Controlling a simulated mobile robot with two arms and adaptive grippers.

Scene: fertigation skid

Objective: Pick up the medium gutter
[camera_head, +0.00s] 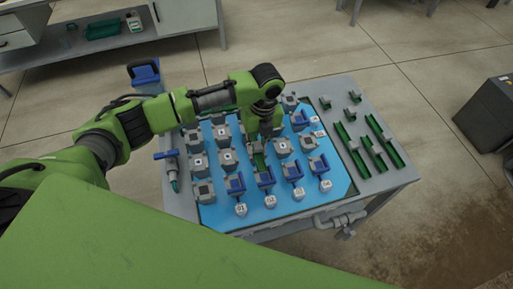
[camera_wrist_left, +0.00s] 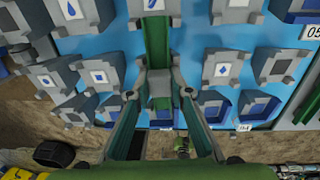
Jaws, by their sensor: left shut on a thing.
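My left gripper (camera_head: 262,138) is over the middle of the blue panel, pointing down, and is shut on a green gutter with grey end pieces. In the left wrist view the gutter (camera_wrist_left: 158,45) runs away from between my fingertips (camera_wrist_left: 161,92), with a grey piece between them. In the head view only a short green part of the gutter (camera_head: 259,160) shows below the gripper; the rest is hidden by the hand. I cannot tell whether it touches the panel. My right gripper is not in view.
The blue panel (camera_head: 219,216) carries rows of grey blocks with symbols, blue pieces and numbered white tags. More green gutters (camera_head: 345,136) of several lengths lie on the grey table (camera_head: 386,180) at right. A pipe with a valve (camera_head: 340,220) juts from the front. A dark box (camera_head: 490,112) stands far right.

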